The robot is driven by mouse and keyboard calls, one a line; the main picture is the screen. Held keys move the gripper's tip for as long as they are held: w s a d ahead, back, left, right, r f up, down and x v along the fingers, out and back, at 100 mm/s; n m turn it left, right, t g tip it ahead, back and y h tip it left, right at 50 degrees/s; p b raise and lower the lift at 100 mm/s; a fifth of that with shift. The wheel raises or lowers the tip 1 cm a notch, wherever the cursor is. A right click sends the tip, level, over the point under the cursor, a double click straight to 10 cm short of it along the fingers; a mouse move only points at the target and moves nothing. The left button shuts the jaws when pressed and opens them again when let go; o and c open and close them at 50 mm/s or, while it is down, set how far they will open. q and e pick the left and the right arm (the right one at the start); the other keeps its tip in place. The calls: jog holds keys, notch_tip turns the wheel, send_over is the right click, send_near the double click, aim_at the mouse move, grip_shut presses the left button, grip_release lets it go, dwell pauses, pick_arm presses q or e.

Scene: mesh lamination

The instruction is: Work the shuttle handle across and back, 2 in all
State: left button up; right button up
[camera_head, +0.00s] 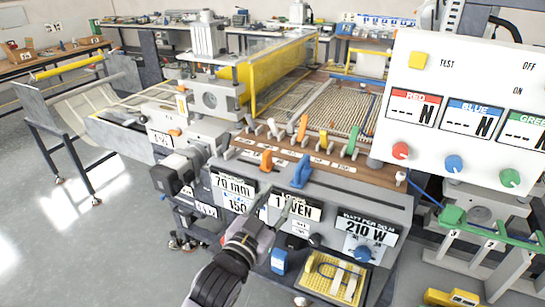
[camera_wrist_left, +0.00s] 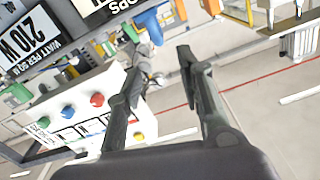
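A blue handle (camera_head: 302,171) and an orange handle (camera_head: 266,160) stand on the front rail of the machine; I cannot tell for sure which is the shuttle handle. A blue part, likely the same handle, shows past the fingers in the left wrist view (camera_wrist_left: 151,26). My left gripper (camera_head: 287,208) is in front of the machine's labelled face, below the blue handle and apart from it. In the left wrist view its two fingers (camera_wrist_left: 160,62) are spread with nothing held between them. My right gripper is out of view.
Orange, yellow (camera_head: 323,138) and green levers stand on the wooden deck behind the rail. A white panel (camera_head: 463,60) with red, blue and green knobs rises at the right. A yellow tray (camera_head: 335,280) lies below. Open floor (camera_head: 60,240) is at the left.

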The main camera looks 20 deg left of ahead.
pick_arm(q)
jog(key=p, duration=0.2)
send_near(301, 166)
jog(key=w, duration=0.7)
jog(key=w+p, duration=0.1)
jog(key=w, duration=0.4)
jog(key=shift+f+p, duration=0.25)
jog(key=shift+p, duration=0.05)
jog(key=shift+w, duration=0.5)
grip_shut()
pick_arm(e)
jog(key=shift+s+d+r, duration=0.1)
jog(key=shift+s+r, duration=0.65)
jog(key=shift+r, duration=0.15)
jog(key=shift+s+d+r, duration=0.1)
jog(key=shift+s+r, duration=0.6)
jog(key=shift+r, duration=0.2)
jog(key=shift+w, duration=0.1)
